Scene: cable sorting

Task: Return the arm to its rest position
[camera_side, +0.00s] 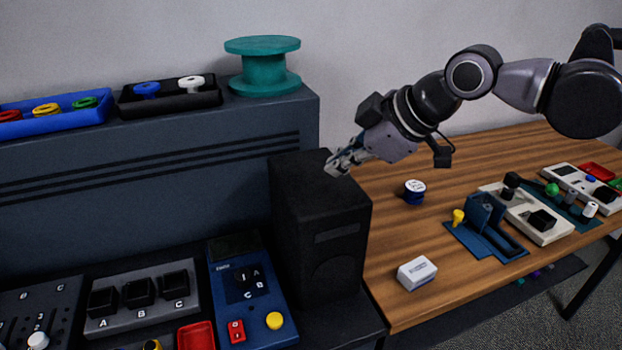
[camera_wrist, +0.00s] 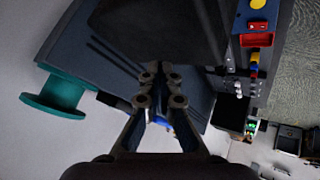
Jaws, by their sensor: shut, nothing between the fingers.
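My gripper (camera_side: 339,164) is in the air beside the upper edge of a black box (camera_side: 322,225) in the side view. Its fingers are closed together with nothing seen between them. It points left and down from my arm, which reaches in from the right above the wooden table. In the wrist view my gripper (camera_wrist: 160,80) shows its fingers close together at the centre, with the dark box (camera_wrist: 165,30) ahead of them. I cannot tell from these views how far the fingertips are from the box.
A teal spool (camera_side: 263,66) stands on the dark blue cabinet (camera_side: 150,160), beside a black tray (camera_side: 170,104) and a blue tray (camera_side: 50,118). The wooden table (camera_side: 440,290) holds a white box (camera_side: 416,273), a small blue-and-white cylinder (camera_side: 414,192) and several fixtures.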

